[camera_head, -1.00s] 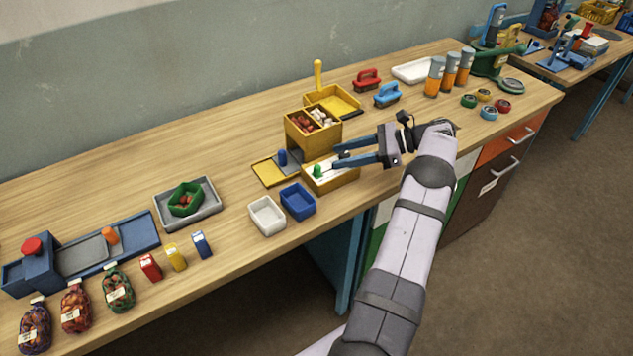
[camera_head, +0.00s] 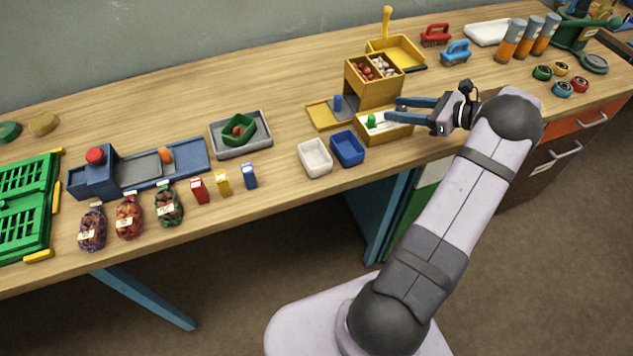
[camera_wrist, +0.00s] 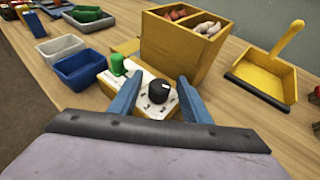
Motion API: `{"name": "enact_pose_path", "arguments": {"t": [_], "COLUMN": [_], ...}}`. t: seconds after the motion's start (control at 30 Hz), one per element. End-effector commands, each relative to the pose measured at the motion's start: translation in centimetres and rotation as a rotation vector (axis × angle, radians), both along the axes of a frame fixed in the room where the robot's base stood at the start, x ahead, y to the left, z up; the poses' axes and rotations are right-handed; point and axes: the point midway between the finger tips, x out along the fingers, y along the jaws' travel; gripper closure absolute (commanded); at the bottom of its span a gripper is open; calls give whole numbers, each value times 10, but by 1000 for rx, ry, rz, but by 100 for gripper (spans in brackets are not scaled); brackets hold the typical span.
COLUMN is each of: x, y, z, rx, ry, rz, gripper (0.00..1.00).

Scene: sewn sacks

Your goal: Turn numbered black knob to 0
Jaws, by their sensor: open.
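The black knob (camera_wrist: 159,91) sits on the white top panel (camera_wrist: 147,104) of a yellow box; marks ring it, too small to read. My gripper (camera_wrist: 156,86) is open, its two blue fingers on either side of the knob in the wrist view. I cannot tell whether they touch it. A green knob (camera_wrist: 117,63) stands at the panel's left end. In the head view the yellow box (camera_head: 392,134) lies near the table's front edge, my gripper (camera_head: 398,110) reaches over it from the right, and the black knob is not clearly visible.
A yellow two-compartment bin (camera_wrist: 175,43) stands right behind the panel. A blue tray (camera_wrist: 80,70) and a white tray (camera_head: 315,157) sit to the left. A yellow dustpan (camera_wrist: 268,72) lies at the right in the wrist view.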

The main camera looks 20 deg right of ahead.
Motion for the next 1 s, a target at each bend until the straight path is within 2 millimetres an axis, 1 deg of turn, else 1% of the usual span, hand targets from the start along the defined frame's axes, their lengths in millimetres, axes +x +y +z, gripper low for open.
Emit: {"name": "enact_pose_path", "arguments": {"t": [0.37, 0.87, 1.0], "x": [-1, -1, -24], "y": [1, 2, -3], "z": [0, -2, 8], "rx": [1, 0, -3], "ry": [1, 2, -2], "rz": [-208, -544, -558], "gripper": [57, 57, 57]}}
